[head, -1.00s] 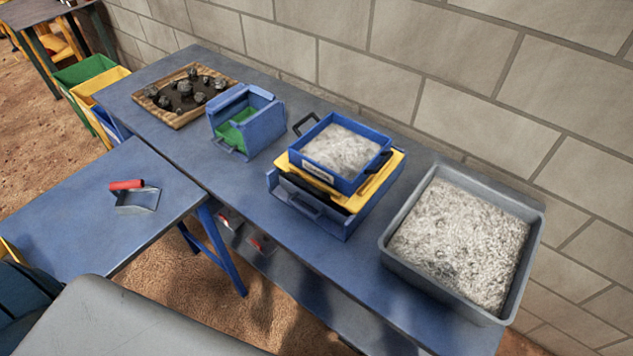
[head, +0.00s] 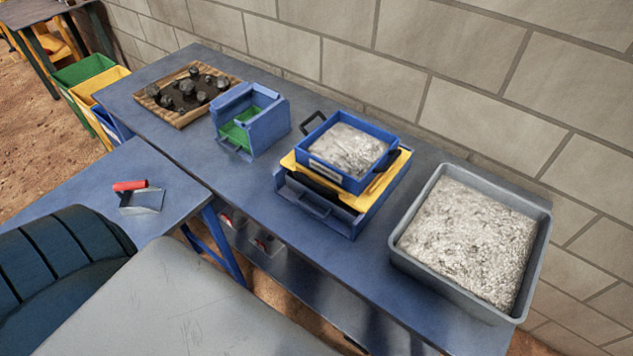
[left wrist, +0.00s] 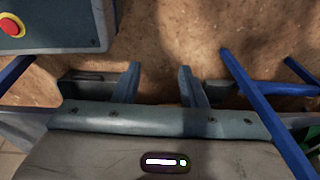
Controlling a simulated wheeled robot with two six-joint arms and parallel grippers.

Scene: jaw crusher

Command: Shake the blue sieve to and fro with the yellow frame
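The blue sieve (head: 346,182) sits on the long blue bench, filled with pale grey crushed material. A dark handle shows at its far left side, and a pale label is on its front. It rests on the yellow frame (head: 384,187), which lies on top of a blue box (head: 345,220) with a front handle. A dark bar runs along the frame's front edge. My left gripper (left wrist: 158,78) shows only in the left wrist view. Its two fingers are apart with nothing between them, above brown ground. It is away from the sieve. My right gripper is not in view.
A grey tub (head: 399,257) of pale material stands right of the sieve. A blue box with green inside (head: 265,132) and a wooden tray of dark rocks (head: 176,119) stand left. A red-handled scoop (head: 130,186) lies on the nearer table. A block wall (head: 480,75) backs the bench.

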